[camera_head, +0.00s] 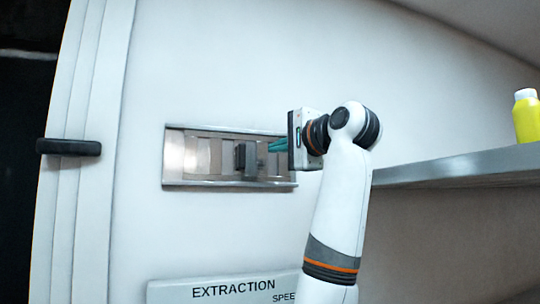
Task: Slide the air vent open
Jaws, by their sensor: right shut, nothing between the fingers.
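The air vent (175,184) is a metal-framed rectangular slot panel set in the white wall, left of the middle of the head view. Its dark handle block (240,157) stands out right of the panel's middle. My right gripper (271,146) is shut and empty, its teal fingers pointing left at the vent. The fingertips are just right of the handle, in front of the panel's right part. I cannot tell whether they touch the handle. The gripper covers part of the vent's right end. My left gripper is not in view.
An extraction speed sign (220,291) is on the wall below the vent. A grey shelf (455,168) runs along the right, with a yellow bottle (527,119) on it. A black bar handle (68,147) sticks out at the left. The wall above the vent is clear.

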